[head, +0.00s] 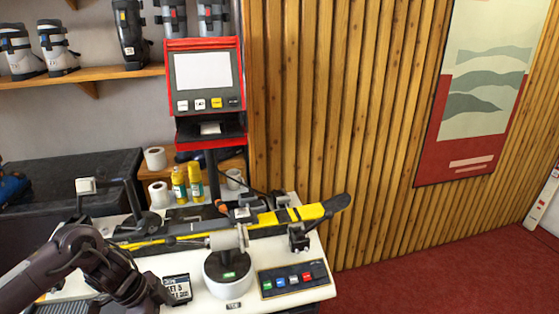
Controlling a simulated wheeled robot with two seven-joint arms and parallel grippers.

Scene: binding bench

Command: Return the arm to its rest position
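My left arm (75,245) comes in from the lower left, bends up and then slopes down to the right over the front left of the white bench (318,264). Its dark far end reaches the bottom edge of the picture beside a small black display reading "SET 3" (178,288). I cannot make out the fingers of my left gripper there, nor anything held in it. My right arm and gripper are not in view. A yellow and black ski (305,212) lies along the bench, with its dark tip at the right.
A round grey device (228,274) and a panel of coloured buttons (292,279) stand at the bench front. A red-framed screen (203,75) rises behind, near yellow bottles (195,182) and white rolls (159,194). Boots (58,47) stand on a shelf. Red floor (440,260) at right is clear.

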